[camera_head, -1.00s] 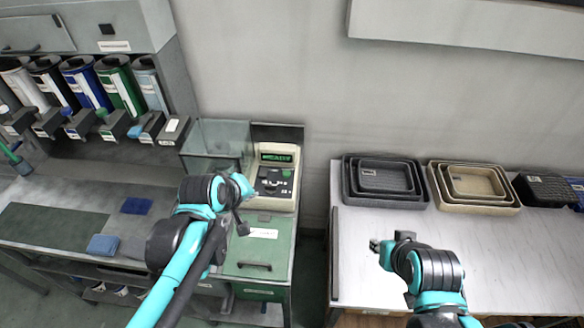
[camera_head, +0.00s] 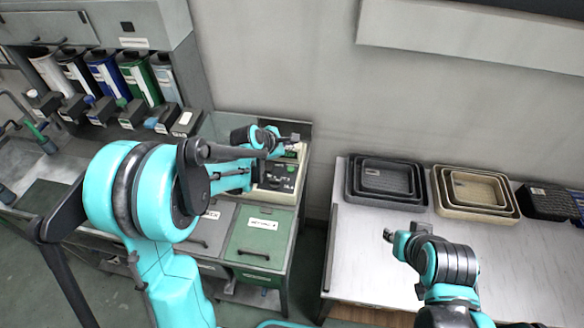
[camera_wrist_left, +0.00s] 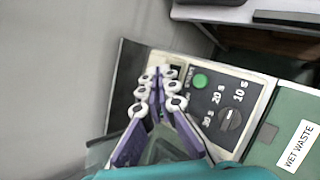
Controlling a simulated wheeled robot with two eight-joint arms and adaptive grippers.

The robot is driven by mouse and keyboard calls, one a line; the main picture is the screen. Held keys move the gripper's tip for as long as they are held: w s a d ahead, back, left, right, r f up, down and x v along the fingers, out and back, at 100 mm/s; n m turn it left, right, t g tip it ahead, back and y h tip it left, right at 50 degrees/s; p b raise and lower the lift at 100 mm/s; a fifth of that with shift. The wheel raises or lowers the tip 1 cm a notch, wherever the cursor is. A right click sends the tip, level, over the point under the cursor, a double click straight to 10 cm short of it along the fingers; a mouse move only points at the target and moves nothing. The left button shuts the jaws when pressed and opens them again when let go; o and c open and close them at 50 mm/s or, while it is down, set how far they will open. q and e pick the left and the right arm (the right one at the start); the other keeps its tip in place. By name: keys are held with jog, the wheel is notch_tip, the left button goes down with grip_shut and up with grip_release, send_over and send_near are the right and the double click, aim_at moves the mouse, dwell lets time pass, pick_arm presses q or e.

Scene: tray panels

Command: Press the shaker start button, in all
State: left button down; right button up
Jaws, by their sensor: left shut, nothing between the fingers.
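The shaker (camera_head: 284,194) stands on the bench beside the wall. Its cream panel carries a dark control plate. In the left wrist view the green button (camera_wrist_left: 200,81) and a dial (camera_wrist_left: 230,119) with time marks show clearly. My left gripper (camera_head: 292,139) is over the back part of the shaker and hides most of its display. In the left wrist view its closed fingers (camera_wrist_left: 159,88) are empty and appear just to the left of the green button. I cannot tell whether they touch the panel. My right gripper (camera_head: 389,234) is above the white table, its jaws unclear.
A clear box stands left of the shaker, largely hidden by my left arm. Below is a green bin front (camera_head: 258,236); its label reads wet waste in the left wrist view (camera_wrist_left: 298,145). Black trays (camera_head: 350,183) and tan trays (camera_head: 440,190) stand on the white table (camera_head: 370,290), whose front is clear.

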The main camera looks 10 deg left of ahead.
pick_arm(q)
jog(key=b, duration=0.6)
send_over(289, 170)
notch_tip(289, 170, down, 8)
jog(key=shift+d+r, duration=0.1)
jog(key=shift+r, duration=0.1)
jog(key=shift+f+b, duration=0.4)
jog(key=shift+f, duration=0.2)
jog(key=shift+f, duration=0.1)
dwell(0.7)
jog(key=shift+f+b, duration=0.3)
jog(key=shift+b, duration=0.1)
